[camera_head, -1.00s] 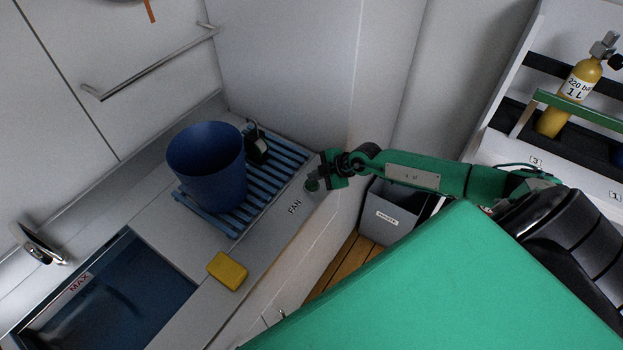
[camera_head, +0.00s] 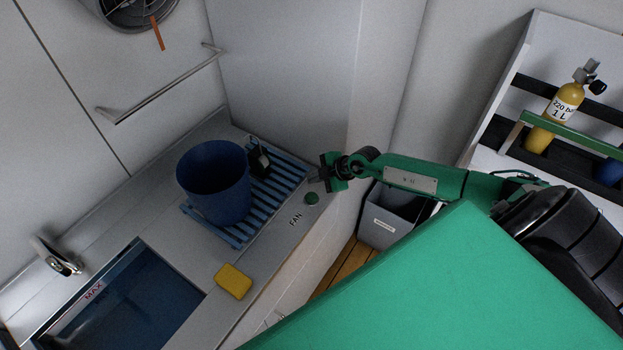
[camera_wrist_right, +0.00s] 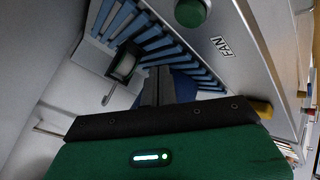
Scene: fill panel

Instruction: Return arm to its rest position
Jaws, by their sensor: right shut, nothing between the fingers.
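My right arm (camera_head: 410,179) is green and comes in from the right. It reaches across to the counter's right end. My right gripper (camera_head: 317,174) is shut and empty, just behind and above the green round button (camera_head: 312,198) beside the FAN label (camera_head: 296,220). The gripper and button look apart. In the right wrist view the closed dark fingers (camera_wrist_right: 158,88) point toward the blue slatted rack, and the button (camera_wrist_right: 190,12) is at the top. My left gripper is not in view.
A yellow sponge (camera_head: 233,281) lies near the sink (camera_head: 150,305). A grey bin (camera_head: 385,222) is below the arm. A yellow cylinder (camera_head: 566,101) stands on the right shelf.

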